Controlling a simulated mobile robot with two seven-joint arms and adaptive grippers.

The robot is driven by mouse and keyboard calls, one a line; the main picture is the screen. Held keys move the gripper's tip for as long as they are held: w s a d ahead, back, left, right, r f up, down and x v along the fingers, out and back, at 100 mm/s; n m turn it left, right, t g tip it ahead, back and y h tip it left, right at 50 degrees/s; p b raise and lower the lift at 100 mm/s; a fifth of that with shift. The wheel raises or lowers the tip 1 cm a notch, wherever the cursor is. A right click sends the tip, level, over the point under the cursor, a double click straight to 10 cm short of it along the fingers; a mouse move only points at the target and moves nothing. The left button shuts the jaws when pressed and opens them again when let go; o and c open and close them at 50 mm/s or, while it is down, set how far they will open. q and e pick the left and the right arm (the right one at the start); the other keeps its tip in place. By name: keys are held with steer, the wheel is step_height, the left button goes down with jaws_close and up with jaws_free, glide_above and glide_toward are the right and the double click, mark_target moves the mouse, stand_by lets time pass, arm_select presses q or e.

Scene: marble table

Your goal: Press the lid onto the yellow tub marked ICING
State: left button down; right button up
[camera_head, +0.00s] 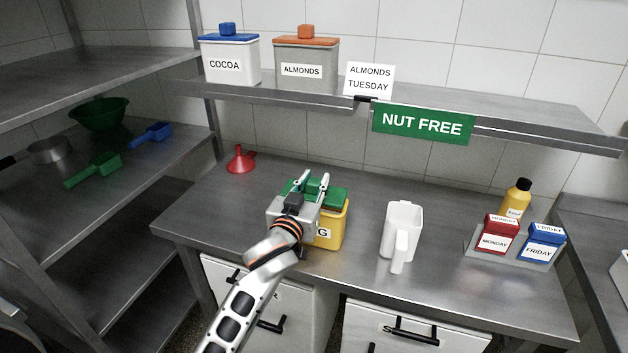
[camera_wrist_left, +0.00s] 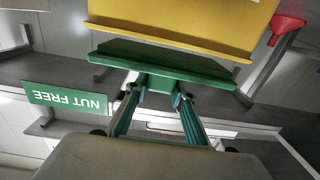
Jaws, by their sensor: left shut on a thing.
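The yellow tub (camera_head: 331,235) stands on the steel table, its front partly hidden by my left arm; only the end of its label, a "G", shows. A green lid (camera_head: 334,197) is at the tub's top. My left gripper (camera_head: 312,184) is shut on the lid's green knob. In the left wrist view the scene is upside down: the fingers (camera_wrist_left: 158,98) grip the knob under the green lid (camera_wrist_left: 160,64), with the yellow tub (camera_wrist_left: 190,20) beyond it. My right gripper is not in view.
A white jug (camera_head: 402,232) stands right of the tub. A rack (camera_head: 510,254) with red and blue boxes and a yellow bottle (camera_head: 516,198) is farther right. A red funnel (camera_head: 240,160) is back left. A shelf with a NUT FREE sign (camera_head: 422,124) hangs behind.

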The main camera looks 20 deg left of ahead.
arm_select(q)
steer(key=shift+f+b, duration=0.7)
steer(key=shift+f, duration=0.4)
steer(key=c, duration=1.6)
jaws_free()
steer(key=shift+c, duration=0.2)
steer(key=shift+s, duration=0.1)
steer(key=s, duration=1.1)
steer(key=shift+s, duration=0.4)
steer(key=s+f+m+g, duration=0.1)
steer(key=s+f+g, duration=0.1)
steer(key=s+f, duration=0.4)
steer(key=s+f+m+g+h, duration=0.1)
steer(key=s+f, duration=0.6)
steer(key=f, duration=0.9)
steer(key=s+f+m+g+h, duration=0.1)
steer(key=s+f+m+g, duration=0.1)
steer(key=s+f+g, duration=0.2)
steer(key=s+f, duration=0.3)
steer(key=f, duration=0.4)
steer(key=shift+a, duration=0.25)
